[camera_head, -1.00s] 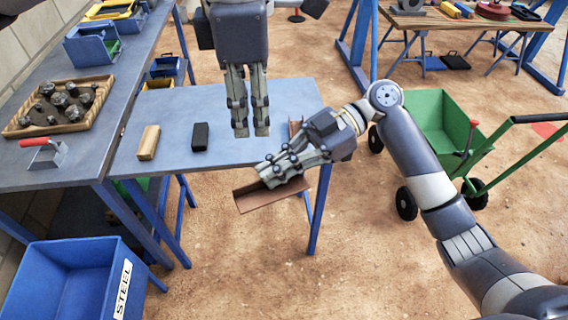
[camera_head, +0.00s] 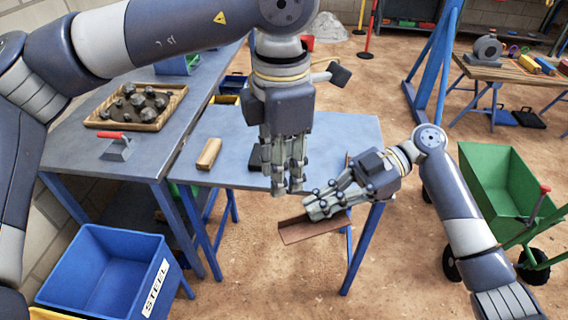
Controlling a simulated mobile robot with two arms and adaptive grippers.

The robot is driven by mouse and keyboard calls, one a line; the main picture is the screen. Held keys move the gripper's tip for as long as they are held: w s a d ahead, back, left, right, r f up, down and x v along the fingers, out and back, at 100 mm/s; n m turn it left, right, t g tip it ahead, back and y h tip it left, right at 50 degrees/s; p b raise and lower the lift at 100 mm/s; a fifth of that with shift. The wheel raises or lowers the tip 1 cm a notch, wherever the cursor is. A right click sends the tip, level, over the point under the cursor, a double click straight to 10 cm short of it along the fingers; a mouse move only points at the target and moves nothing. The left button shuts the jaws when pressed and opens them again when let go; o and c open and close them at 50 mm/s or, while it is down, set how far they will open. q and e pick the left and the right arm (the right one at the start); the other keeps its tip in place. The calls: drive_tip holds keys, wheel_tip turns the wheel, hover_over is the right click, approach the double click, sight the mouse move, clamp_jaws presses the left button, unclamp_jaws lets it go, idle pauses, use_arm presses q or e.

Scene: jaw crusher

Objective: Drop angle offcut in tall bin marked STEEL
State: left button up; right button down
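The angle offcut (camera_head: 312,230) is a rust-brown folded metal piece in front of the small table's near edge. My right gripper (camera_head: 318,207) is shut on it and holds it clear of the ground. A similar brown strip (camera_head: 349,160) shows behind this gripper; I cannot tell whether it belongs to the same piece. My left gripper (camera_head: 289,190) points down, just left of the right gripper, with nothing visible in it.
The small blue table (camera_head: 225,175) carries a wooden block (camera_head: 209,154) and a dark block (camera_head: 255,157). A green cart (camera_head: 495,185) stands right.

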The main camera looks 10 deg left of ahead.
sight(283, 219)
use_arm(q)
wheel_tip(283, 219, down, 12)
drive_tip(key=shift+r, duration=0.15)
idle(0.3)
use_arm(e)
drive_tip(key=shift+r, duration=0.1)
use_arm(q)
clamp_jaws()
use_arm(e)
drive_tip(key=c, duration=1.7)
unclamp_jaws()
